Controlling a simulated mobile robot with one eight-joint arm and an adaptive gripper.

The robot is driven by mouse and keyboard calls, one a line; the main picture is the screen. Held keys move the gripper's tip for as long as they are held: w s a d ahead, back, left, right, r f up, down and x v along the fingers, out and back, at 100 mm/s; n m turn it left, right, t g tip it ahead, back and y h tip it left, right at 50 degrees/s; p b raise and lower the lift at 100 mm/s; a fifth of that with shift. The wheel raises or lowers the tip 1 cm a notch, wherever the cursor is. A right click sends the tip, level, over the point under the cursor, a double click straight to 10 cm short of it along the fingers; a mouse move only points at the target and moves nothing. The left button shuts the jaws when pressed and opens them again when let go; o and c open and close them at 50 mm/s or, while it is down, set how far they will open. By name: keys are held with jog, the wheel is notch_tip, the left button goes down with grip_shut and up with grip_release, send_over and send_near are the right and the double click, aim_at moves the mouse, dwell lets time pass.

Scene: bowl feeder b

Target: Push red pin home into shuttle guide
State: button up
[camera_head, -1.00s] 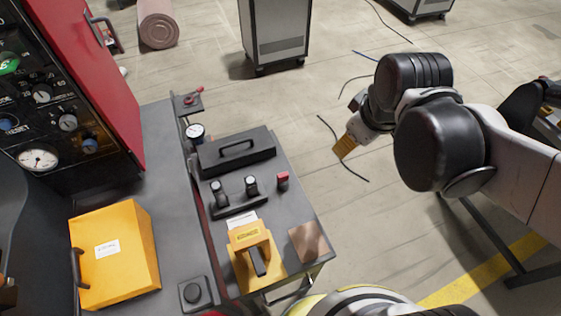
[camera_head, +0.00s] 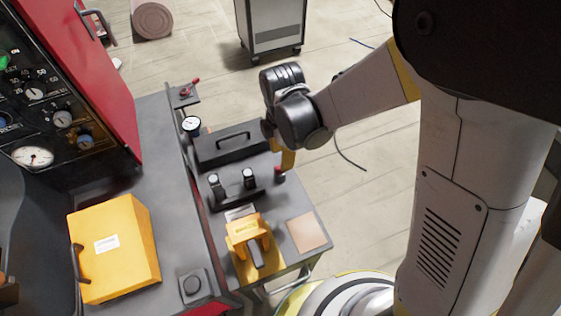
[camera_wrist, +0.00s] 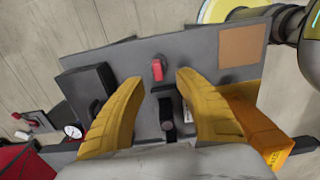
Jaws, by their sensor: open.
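The red pin (camera_head: 279,170) is a small red-capped piece in a dark mount near the right edge of the grey cart top. In the wrist view the red pin (camera_wrist: 157,71) shows between the fingertips. My gripper (camera_head: 287,160) points down above it with yellow fingers, partly covering it in the head view. In the wrist view my gripper (camera_wrist: 158,80) is open and empty, one finger on each side of the pin with gaps. I cannot tell the height left above it. The dark mount may be the shuttle guide; its fit with the pin is hidden.
A black rack with two knobs (camera_head: 248,179), a black handled case (camera_head: 228,147) and a yellow clamp-like fixture (camera_head: 247,232) stand close by. A brown square pad (camera_head: 308,233) lies at the front right. A yellow box (camera_head: 130,250) sits on the left bench.

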aim_at(280, 172)
jog(key=f+b, duration=0.1)
jog(key=f, duration=0.2)
jog(key=f+b, duration=0.1)
jog(key=f, duration=0.3)
jog(key=shift+w+a+b, duration=0.15)
jog(key=shift+a+b, duration=0.05)
jog(key=shift+b, duration=0.15)
jog(key=shift+r, duration=0.15)
grip_shut()
